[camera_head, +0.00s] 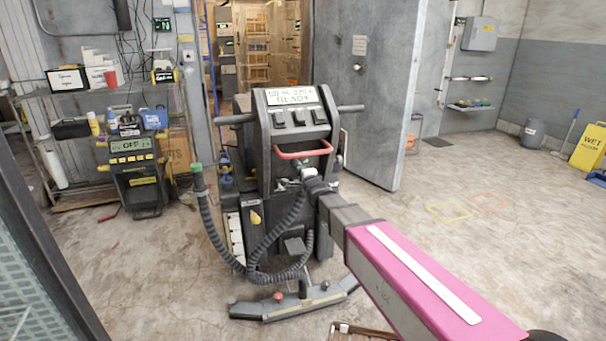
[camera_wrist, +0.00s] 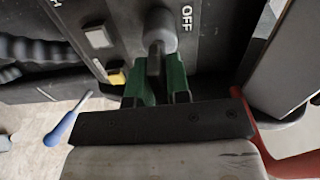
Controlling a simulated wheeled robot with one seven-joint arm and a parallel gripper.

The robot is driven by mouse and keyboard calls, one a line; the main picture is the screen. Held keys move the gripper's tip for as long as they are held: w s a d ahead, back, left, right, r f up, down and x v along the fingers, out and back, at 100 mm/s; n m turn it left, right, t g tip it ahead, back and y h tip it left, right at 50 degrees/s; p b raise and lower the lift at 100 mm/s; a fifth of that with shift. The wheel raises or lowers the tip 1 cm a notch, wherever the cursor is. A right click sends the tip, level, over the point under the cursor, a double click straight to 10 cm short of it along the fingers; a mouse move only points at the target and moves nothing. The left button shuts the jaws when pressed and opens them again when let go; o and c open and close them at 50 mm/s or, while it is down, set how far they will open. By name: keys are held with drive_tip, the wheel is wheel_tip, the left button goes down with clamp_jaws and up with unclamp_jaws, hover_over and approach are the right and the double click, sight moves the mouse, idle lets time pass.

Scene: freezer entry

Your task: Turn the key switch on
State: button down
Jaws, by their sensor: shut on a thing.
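The label OFF (camera_wrist: 187,18) is beside the switch. My gripper (camera_wrist: 156,76) has green fingers shut on the key. In the head view, my gripper (camera_head: 308,172) is at the machine's front, just below the red handle (camera_head: 303,153). The key and switch are too small to make out there.
The red handle passes close to my gripper's right side in the wrist view (camera_wrist: 246,120). A coiled grey hose (camera_head: 245,265) hangs before the machine, above a wide floor squeegee (camera_head: 292,303). A cluttered shelf (camera_head: 95,88) stands left. Open floor lies right.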

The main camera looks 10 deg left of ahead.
drive_tip(key=shift+m, duration=0.4)
drive_tip(key=c, duration=1.2)
unclamp_jaws()
drive_tip(key=shift+s+d, duration=0.1)
drive_tip(key=v, duration=1)
drive_tip(key=shift+s, duration=0.3)
drive_tip(key=shift+d, duration=0.1)
